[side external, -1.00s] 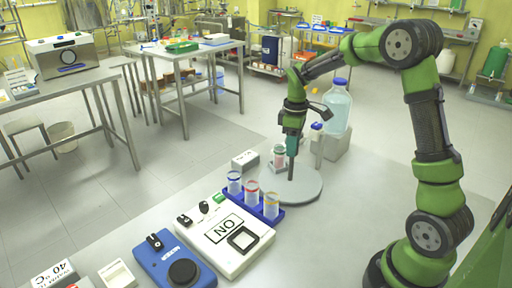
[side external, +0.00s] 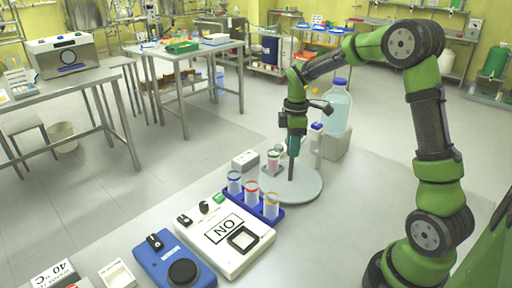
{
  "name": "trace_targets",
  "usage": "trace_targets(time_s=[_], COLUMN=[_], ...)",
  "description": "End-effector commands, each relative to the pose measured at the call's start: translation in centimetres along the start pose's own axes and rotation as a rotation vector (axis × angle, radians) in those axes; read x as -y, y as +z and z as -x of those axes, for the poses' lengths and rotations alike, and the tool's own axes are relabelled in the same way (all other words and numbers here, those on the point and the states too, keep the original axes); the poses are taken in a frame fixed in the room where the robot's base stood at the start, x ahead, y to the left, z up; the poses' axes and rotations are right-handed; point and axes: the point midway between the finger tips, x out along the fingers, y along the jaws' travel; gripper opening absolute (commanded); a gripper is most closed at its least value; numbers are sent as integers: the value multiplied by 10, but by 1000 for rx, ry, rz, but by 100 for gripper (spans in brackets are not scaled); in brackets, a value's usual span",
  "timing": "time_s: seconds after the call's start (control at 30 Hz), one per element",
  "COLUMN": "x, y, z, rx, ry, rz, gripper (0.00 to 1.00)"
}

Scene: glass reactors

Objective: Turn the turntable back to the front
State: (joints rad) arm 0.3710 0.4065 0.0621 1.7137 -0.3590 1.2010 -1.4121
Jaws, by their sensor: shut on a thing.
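The turntable (side external: 305,193) is a round light-grey disc on the table in front of my arm. A small clear jar with a green top and reddish contents (side external: 273,163) stands at its left rear edge. A white bottle with a blue cap (side external: 316,140) stands at its back. My gripper (side external: 292,172) points straight down over the middle of the disc, shut on a slim dark upright part there. The exact contact between the fingers and this part is too small to make out.
A white device (side external: 225,240) and a blue device (side external: 172,265) lie further forward. A small white box (side external: 245,160) is left of the disc. A large blue-capped bottle (side external: 337,105) stands behind.

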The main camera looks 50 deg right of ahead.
Motion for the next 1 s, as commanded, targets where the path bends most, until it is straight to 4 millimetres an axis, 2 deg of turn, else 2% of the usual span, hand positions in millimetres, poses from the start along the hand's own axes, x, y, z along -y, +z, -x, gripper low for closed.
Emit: trace_targets(time_s=[0.57, 0.6, 0.7, 0.77, 1.0], x=[0, 0, 0, 0, 0], y=[-1, -1, -1, 0, 0], z=[2, 2, 2, 1, 1], rx=[-2, -2, -1, -1, -1], ry=[3, 3, 3, 2, 1], rz=[21, 21, 20, 20, 18], gripper=[0, 38, 54, 61, 61])
